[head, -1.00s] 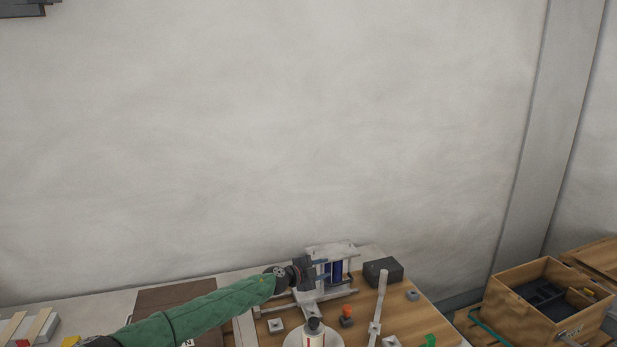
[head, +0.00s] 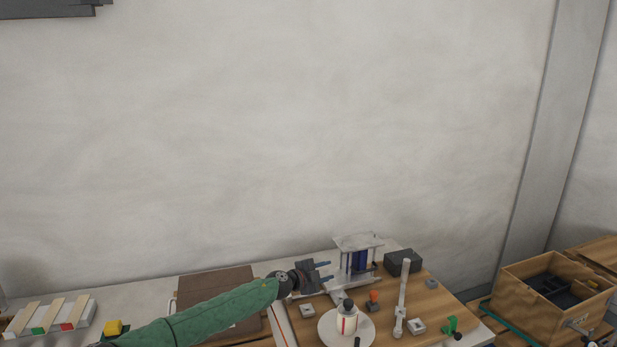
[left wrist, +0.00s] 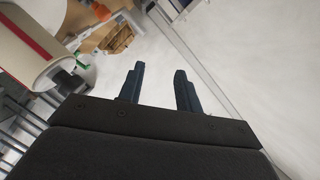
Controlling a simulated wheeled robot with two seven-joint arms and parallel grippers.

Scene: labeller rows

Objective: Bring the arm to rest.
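My left arm, in a green sleeve, reaches in from the lower left in the head view. Its gripper (head: 324,272) is held above the bench, just left of the metal press frame (head: 357,242) with a blue part inside. The two dark fingers stand apart with nothing between them, as the left wrist view (left wrist: 160,88) also shows. A white bottle with a dark cap (head: 347,319) stands on a round white plate (head: 327,335) below and right of the gripper. My right gripper is in neither view.
A wooden board (head: 440,300) carries a pale upright post (head: 404,290), a green part (head: 450,324) and small blocks. A black box (head: 402,261) sits behind. A wooden crate (head: 520,305) stands at the right. A brown panel (head: 210,285) and a yellow block (head: 114,327) lie left.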

